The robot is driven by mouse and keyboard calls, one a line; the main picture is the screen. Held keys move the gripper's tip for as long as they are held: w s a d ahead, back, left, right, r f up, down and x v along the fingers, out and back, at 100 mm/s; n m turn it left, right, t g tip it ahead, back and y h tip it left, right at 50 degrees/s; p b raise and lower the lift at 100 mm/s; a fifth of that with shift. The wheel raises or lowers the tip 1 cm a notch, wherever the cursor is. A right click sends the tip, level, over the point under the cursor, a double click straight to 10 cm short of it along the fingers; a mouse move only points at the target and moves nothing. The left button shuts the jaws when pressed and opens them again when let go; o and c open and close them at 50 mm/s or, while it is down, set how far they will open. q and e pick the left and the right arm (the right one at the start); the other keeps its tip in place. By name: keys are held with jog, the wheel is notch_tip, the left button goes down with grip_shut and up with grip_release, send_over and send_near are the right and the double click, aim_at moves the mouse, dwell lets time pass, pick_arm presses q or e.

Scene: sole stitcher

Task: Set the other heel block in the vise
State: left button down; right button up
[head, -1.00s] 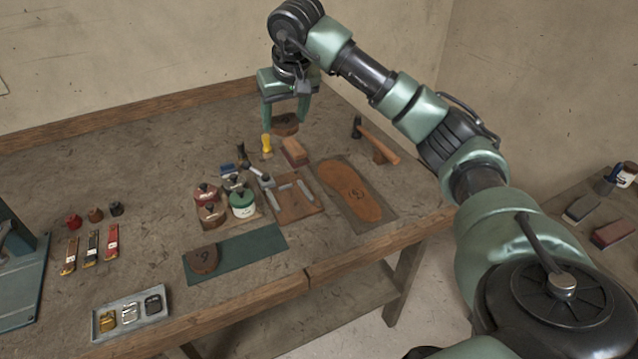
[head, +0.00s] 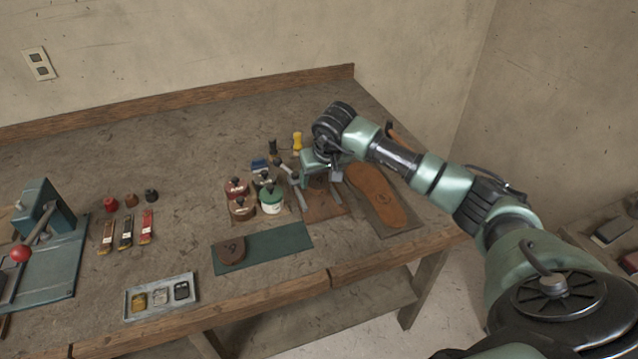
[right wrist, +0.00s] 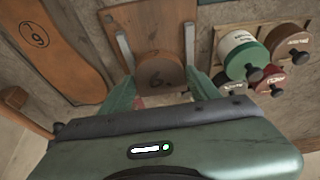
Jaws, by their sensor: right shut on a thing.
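My right gripper (head: 318,184) is shut on a brown heel block (right wrist: 160,72) marked with a dark number. The right wrist view shows the block between the fingertips and between the two grey metal bars of the wooden vise (right wrist: 155,22). I cannot tell whether the block rests on the vise board or hangs just above it. In the head view the gripper covers the block and part of the vise (head: 325,208). Another brown heel block (head: 230,251) lies on the green mat (head: 281,243). My left gripper is not in view.
Lidded pots (head: 271,199) stand just left of the vise. A sole (head: 377,196) on a dark board lies to its right. A yellow-handled tool (head: 297,142) stands behind. A metal tray (head: 160,296) is at the front left. A green press (head: 45,225) is at far left.

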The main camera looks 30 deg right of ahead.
notch_tip(320, 180, down, 3)
jog(key=shift+r, duration=0.15)
